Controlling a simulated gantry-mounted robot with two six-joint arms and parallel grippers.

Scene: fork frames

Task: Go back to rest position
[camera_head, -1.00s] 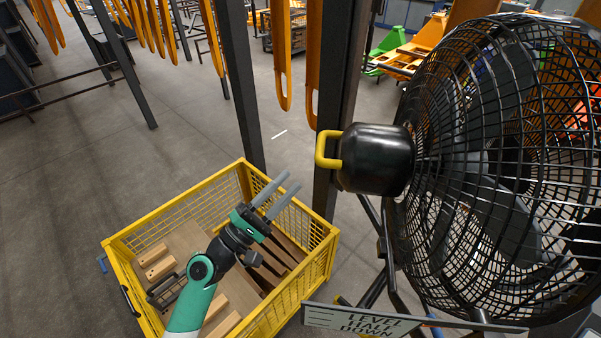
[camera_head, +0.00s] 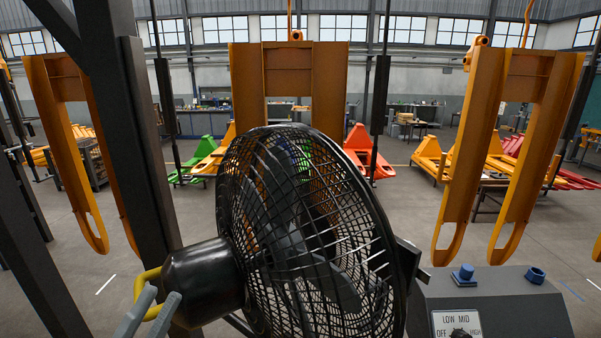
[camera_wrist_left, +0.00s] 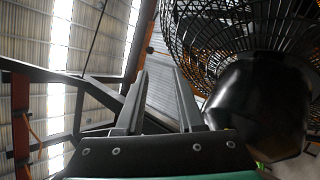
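My left gripper (camera_head: 150,314) shows at the bottom left of the head view, just in front of the fan's motor housing. Its two grey fingers point up and stand apart with nothing between them. In the left wrist view the fingers (camera_wrist_left: 160,100) are also apart and empty, pointing up towards the roof, with the fan close on the right. I cannot tell from these views whether the fingers touch the fan. My right gripper is not in view.
A large black caged fan (camera_head: 310,230) with a yellow handle (camera_head: 148,292) stands close in front. A dark steel post (camera_head: 140,150) rises at left. A grey control box (camera_head: 490,305) is at lower right. Orange fork frames (camera_head: 290,85) hang behind, with pallet trucks on the floor.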

